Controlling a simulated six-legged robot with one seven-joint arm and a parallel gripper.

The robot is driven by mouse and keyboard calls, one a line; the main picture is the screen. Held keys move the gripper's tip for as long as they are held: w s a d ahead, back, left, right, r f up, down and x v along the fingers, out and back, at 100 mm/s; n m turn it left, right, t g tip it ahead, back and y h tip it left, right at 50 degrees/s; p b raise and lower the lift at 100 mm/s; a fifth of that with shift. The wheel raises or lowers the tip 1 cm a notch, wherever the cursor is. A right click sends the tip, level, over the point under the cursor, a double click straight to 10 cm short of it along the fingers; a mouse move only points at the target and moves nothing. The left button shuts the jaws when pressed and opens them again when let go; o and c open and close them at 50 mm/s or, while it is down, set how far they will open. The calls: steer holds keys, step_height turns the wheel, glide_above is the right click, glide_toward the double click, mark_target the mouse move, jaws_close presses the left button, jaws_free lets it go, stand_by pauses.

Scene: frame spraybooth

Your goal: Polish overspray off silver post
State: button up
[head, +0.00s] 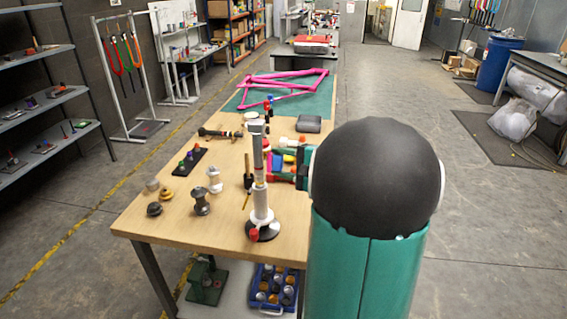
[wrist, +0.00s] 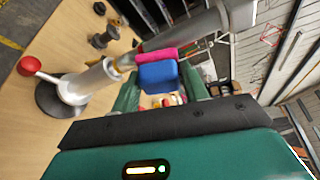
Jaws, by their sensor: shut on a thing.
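The silver post (head: 259,182) stands upright on a dark round base with a red knob (head: 254,234) near the table's front edge. In the wrist view the post (wrist: 190,32) runs slantwise from its base toward the upper right. My gripper (wrist: 161,82) is shut on a block, blue with a pink face (wrist: 158,75), whose pink face points at the post. The block is very close to the post; I cannot tell whether they touch. In the head view my gripper (head: 282,160) is just right of the post, partly hidden by my arm. No overspray is clearly visible.
The wooden table (head: 150,222) bears spools (head: 202,203), small knobs, a dark rack (head: 188,162) and a brush (head: 248,172) left of the post. A pink bicycle frame (head: 282,88) lies on a green mat behind. A grey box (head: 308,124) sits behind my gripper.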

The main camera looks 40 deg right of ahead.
steer(key=shift+w+a, duration=0.4)
steer(key=shift+w, duration=0.15)
steer(key=shift+f, duration=2.9)
steer(key=shift+s+a+f, duration=0.15)
steer(key=shift+f, duration=0.8)
steer(key=shift+o, duration=0.7)
steer(key=shift+f, duration=0.1)
steer(key=shift+r, duration=1.05)
steer(key=shift+c, duration=0.7)
step_height(320, 180, up, 6)
glide_above(264, 184)
steer(key=s+d, duration=0.2)
steer(key=s, duration=0.1)
steer(key=shift+f, duration=0.1)
